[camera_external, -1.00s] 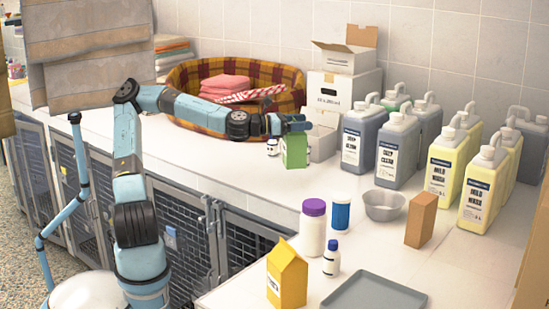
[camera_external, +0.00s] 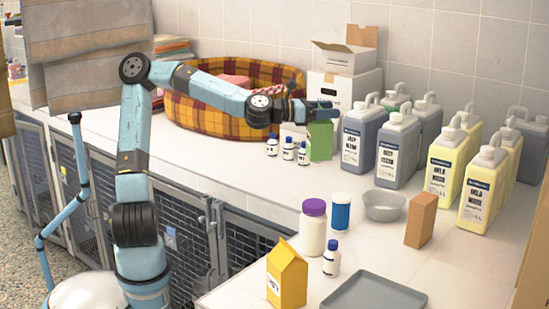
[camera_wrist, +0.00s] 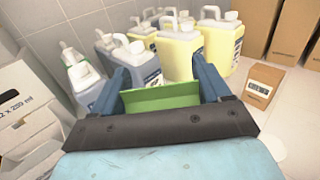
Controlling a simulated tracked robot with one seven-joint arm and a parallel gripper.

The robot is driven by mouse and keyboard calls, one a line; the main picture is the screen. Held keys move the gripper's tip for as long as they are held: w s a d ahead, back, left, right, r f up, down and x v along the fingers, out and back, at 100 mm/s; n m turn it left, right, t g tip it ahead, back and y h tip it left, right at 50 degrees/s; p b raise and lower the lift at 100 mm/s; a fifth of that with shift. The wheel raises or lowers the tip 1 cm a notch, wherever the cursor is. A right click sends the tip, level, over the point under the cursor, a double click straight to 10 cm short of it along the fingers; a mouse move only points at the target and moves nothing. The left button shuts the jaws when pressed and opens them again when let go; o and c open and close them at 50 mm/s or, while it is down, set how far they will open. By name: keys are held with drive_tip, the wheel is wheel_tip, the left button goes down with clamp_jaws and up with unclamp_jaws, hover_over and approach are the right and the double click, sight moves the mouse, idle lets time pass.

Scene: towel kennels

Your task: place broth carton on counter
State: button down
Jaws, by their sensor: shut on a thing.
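A green carton (camera_external: 320,142), with no readable label, is in my gripper (camera_external: 316,112). In the wrist view the carton's green top (camera_wrist: 160,96) lies between the two fingers (camera_wrist: 160,84), which are shut on it. The carton is upright, over or on the white counter (camera_external: 240,180), in front of the white boxes; I cannot tell whether its base touches the counter. A yellow-orange carton (camera_external: 287,275), its label too small to read, stands upright on the front counter, well away from my gripper.
Three small blue-capped bottles (camera_external: 288,150) stand just left of the green carton. Grey jugs (camera_external: 364,138) stand close to its right, yellow jugs (camera_external: 448,165) beyond. A plaid basket (camera_external: 232,110) is behind my arm. Clear counter lies in front of the green carton.

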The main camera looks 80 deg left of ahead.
drive_tip(key=w+d+r+n+y, duration=0.1)
drive_tip(key=d+r, duration=0.5)
drive_tip(key=d, duration=0.5)
drive_tip(key=w+d+r+n+y, duration=0.1)
drive_tip(key=d+r, duration=0.4)
drive_tip(key=d, duration=0.6)
drive_tip(key=w+d+f+n+g+y, duration=0.1)
drive_tip(key=w+d+f+y, duration=0.1)
drive_tip(key=w+d+f, duration=0.4)
drive_tip(key=w+d+f+n+y, duration=0.1)
drive_tip(key=w+d+f+y, duration=0.1)
drive_tip(key=d+f, duration=0.75)
wheel_tip(320, 180, down, 11)
drive_tip(key=a, duration=0.1)
drive_tip(key=shift+w+a, duration=0.1)
unclamp_jaws()
drive_tip(key=shift+f, duration=0.1)
